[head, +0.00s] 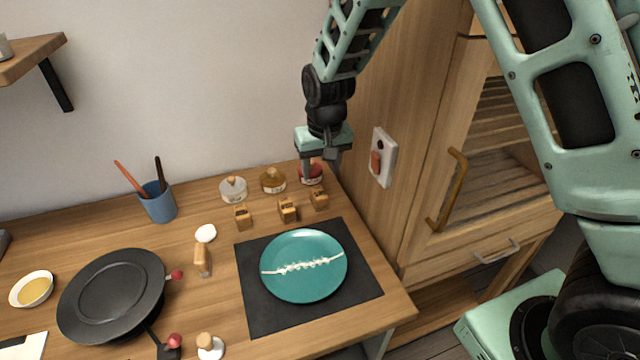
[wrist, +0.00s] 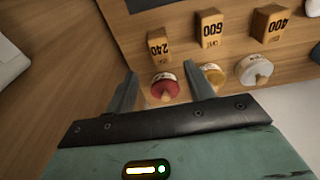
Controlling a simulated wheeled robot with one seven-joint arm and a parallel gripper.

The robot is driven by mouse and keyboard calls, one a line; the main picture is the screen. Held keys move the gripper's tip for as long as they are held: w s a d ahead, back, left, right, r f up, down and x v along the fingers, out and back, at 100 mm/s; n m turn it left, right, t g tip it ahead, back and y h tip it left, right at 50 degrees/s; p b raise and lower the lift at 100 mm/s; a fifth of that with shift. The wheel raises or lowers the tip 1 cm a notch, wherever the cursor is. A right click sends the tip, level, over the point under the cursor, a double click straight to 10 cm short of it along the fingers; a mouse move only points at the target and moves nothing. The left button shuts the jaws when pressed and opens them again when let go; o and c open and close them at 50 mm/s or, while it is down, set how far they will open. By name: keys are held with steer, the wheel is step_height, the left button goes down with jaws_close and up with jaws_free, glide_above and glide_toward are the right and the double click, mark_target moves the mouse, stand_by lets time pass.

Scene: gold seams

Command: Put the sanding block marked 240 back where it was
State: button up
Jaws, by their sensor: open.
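The sanding block marked 240 (wrist: 160,43) stands on the wooden table at the left end of a row in the wrist view. In the head view it is the right-hand small block (head: 319,199), behind the dark mat (head: 255,317). Blocks marked 600 (wrist: 210,28) and 400 (wrist: 272,25) stand beside it, apart from it. My gripper (wrist: 161,78) is open and empty. In the head view it hangs above the back right table corner, over the red-filled jar (head: 311,176), which it partly hides.
Amber (head: 272,182) and white (head: 233,189) jars stand beside the red one. A teal plate with a pale seam (head: 304,250) lies on the mat. A wooden cabinet (head: 400,150) with a switch plate (head: 383,157) rises close on the right. A blue cup (head: 158,203) holds brushes further left.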

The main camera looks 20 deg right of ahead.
steer(key=s+a+r+n+y, duration=0.1)
steer(key=s+a+r, duration=0.2)
steer(key=s, duration=0.3)
steer(key=s+a+r+n+g, duration=0.1)
steer(key=s+a+r+n, duration=0.15)
steer(key=s, duration=0.35)
steer(key=s+a+r+n+y, duration=0.1)
steer(key=s+a+r, duration=0.15)
steer(key=s, duration=0.35)
steer(key=s+d+r+n, duration=0.1)
steer(key=s, duration=0.6)
steer(key=s+r+n+h, duration=0.1)
steer(key=s+n, duration=0.1)
steer(key=s, duration=0.5)
steer(key=shift+d+g, duration=0.4)
